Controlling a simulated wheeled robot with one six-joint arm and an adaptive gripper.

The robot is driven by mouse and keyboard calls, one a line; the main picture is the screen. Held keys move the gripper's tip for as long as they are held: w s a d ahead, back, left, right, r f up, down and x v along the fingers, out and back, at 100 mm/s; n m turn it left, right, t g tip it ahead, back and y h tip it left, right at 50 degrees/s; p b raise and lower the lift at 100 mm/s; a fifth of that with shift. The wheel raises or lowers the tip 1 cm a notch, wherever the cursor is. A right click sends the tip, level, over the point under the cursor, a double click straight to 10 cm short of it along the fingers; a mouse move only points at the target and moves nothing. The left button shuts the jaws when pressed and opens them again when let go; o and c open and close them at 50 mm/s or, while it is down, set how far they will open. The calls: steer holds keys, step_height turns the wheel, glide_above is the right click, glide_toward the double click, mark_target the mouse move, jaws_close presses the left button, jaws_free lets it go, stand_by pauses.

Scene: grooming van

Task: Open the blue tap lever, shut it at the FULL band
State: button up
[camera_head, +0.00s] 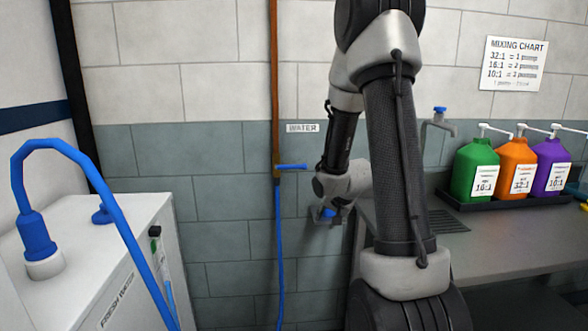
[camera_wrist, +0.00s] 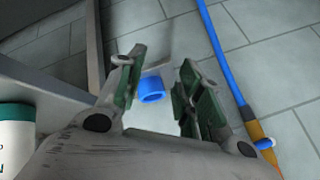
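The blue tap lever (camera_head: 291,167) sticks out to the right from a fitting on the copper pipe, below the WATER label, roughly level. It also shows in the wrist view (camera_wrist: 265,144) at lower right, outside my fingers. My gripper (camera_head: 327,216) is right of and below the lever, apart from it. In the wrist view my gripper (camera_wrist: 158,88) is open, with a short blue cylindrical piece (camera_wrist: 151,90) showing between or beyond its fingers; contact cannot be told. The fresh water tank (camera_head: 118,262) stands at left with a clear-blue tube (camera_head: 170,290). I cannot make out the FULL band.
A blue hose (camera_head: 280,255) hangs from the tap fitting; a thick blue hose (camera_head: 75,150) arches over the tank. The counter (camera_head: 490,245) at right holds green (camera_head: 474,170), orange (camera_head: 517,168) and purple (camera_head: 552,165) pump bottles.

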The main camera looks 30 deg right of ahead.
steer(key=w+r+m+t, duration=0.2)
steer(key=w+t, duration=0.1)
steer(key=w, duration=0.2)
steer(key=m+t+y, duration=0.2)
steer(key=m+t, duration=0.4)
glide_toward(296, 167)
steer(key=w, duration=0.6)
steer(key=w+f, duration=0.1)
steer(key=w, duration=0.4)
steer(key=shift+a+f, duration=0.2)
steer(key=shift+f, duration=0.1)
steer(key=shift+c, duration=0.3)
jaws_close()
